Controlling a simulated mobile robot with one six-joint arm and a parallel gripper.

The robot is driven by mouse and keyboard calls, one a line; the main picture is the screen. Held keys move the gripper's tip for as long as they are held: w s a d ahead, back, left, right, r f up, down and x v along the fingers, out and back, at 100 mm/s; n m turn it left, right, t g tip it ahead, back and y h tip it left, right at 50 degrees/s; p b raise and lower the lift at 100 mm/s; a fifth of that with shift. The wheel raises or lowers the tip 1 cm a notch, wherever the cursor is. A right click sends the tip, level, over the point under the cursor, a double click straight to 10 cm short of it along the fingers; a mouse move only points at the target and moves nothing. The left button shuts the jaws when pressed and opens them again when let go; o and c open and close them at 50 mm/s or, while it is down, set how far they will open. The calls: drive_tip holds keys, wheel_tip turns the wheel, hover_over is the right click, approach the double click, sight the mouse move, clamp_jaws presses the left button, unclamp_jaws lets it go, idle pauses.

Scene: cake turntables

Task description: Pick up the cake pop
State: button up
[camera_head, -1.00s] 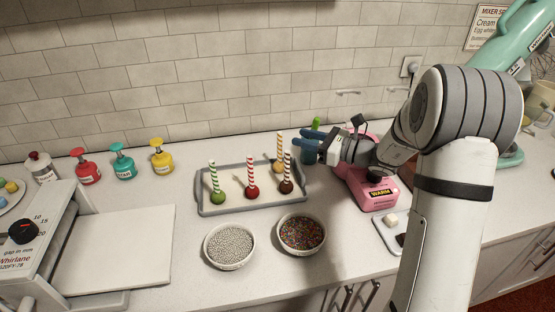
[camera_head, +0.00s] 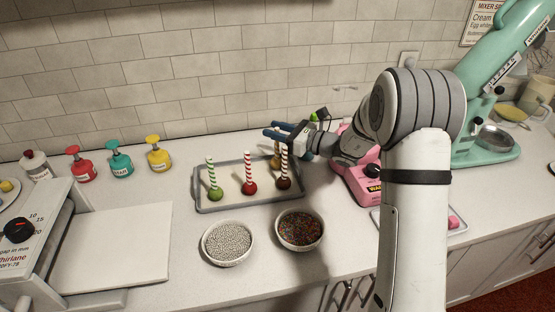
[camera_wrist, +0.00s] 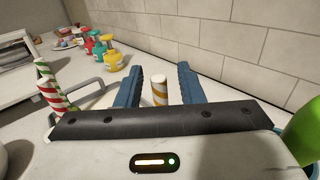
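A grey-rimmed tray (camera_head: 210,208) holds cake pops standing stick-up: green (camera_head: 215,194), red (camera_head: 249,187), dark brown (camera_head: 284,183) and tan (camera_head: 276,161) at the back right. My gripper (camera_head: 270,129) is over the tan one and hides most of its stick in the head view. In the wrist view, its gold-and-white striped stick (camera_wrist: 159,92) stands between my two blue fingers (camera_wrist: 159,69), with a gap on each side. My gripper is open. The tan ball is hidden in the wrist view. Green- and red-striped sticks (camera_wrist: 47,94) show at its left.
A bowl of silver beads (camera_head: 227,243) and a bowl of dark sprinkles (camera_head: 299,230) stand in front of the tray. A pink warmer (camera_head: 358,186) and a mint mixer (camera_head: 480,110) are right. Red, teal and yellow bottles (camera_head: 159,158) stand left. The tiled wall is close behind.

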clamp_jaws()
drive_tip(key=shift+r, duration=0.1)
idle(0.5)
